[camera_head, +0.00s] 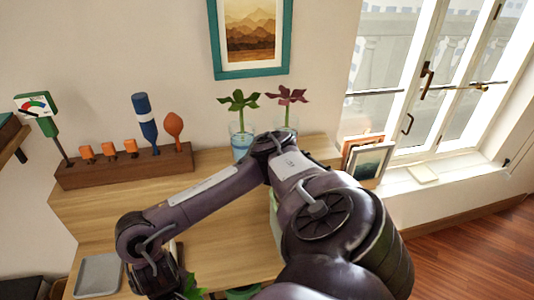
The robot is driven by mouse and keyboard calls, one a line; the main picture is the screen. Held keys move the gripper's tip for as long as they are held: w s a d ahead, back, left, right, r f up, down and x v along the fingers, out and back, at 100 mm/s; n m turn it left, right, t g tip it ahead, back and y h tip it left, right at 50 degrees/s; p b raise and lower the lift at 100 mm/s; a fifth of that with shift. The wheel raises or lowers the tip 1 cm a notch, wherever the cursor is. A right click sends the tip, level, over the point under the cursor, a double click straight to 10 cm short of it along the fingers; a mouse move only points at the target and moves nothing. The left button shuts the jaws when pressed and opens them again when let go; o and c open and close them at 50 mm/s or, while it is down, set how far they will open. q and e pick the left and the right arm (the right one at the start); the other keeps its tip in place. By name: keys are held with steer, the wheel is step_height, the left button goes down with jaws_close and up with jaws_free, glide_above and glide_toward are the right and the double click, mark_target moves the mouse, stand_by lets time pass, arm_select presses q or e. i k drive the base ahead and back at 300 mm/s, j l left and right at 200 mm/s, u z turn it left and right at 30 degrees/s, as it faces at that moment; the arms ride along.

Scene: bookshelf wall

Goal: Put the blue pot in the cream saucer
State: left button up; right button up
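My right arm comes in from the lower right, bends high over the wooden desk and reaches down to the left. My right gripper end (162,279) is at the bottom of the picture; its fingers cannot be made out. Green leaves (192,287) show just right of it, and their pot is not visible. A green rim (243,292) shows farther right, partly hidden by my arm. I cannot make out the blue pot or the cream saucer; my arm hides much of the desk. My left gripper is not in view.
A grey square tray (97,276) lies left of my gripper. A wooden rack (122,169) with orange, blue and green tools stands at the back left. Two glass vases with plants, one green (241,139), stand at the wall. Framed pictures (371,158) lean near the window.

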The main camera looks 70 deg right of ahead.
mark_target(422, 175)
steer(key=k+z, duration=0.25)
steer(key=z, duration=0.15)
steer(key=k+l+z, duration=0.15)
steer(key=z, duration=0.25)
steer(key=l+z, duration=0.35)
steer(key=l, duration=0.15)
steer(key=l+z, duration=0.35)
steer(key=l, duration=0.15)
steer(key=i+l+z, duration=0.15)
steer(key=l+z, duration=0.2)
steer(key=l, duration=0.15)
